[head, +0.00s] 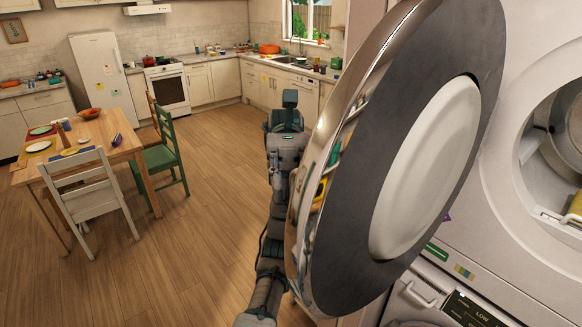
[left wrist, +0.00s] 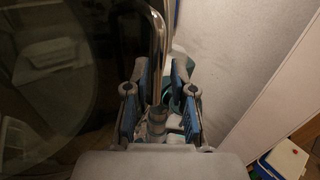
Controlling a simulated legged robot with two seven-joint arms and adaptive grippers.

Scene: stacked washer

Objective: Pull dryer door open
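The dryer door (head: 350,170) stands swung wide open towards me, with its chrome rim, dark ring and pale round centre facing me. The dryer (head: 500,190) is at the right, and its round drum opening (head: 565,130) shows. My left arm reaches up behind the door's left edge; its fingers are hidden in the head view. In the left wrist view my left gripper (left wrist: 160,93) has its fingers spread apart. The door's chrome rim (left wrist: 158,40) and dark glass lie at the left finger; I cannot tell whether they touch. My right gripper is not in view.
A lower machine with a control panel (head: 470,310) sits under the dryer. A wooden table (head: 95,140) with plates, a white chair (head: 85,190) and a green chair (head: 165,155) stand at the left. The wooden floor (head: 190,240) between them and my left arm is clear.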

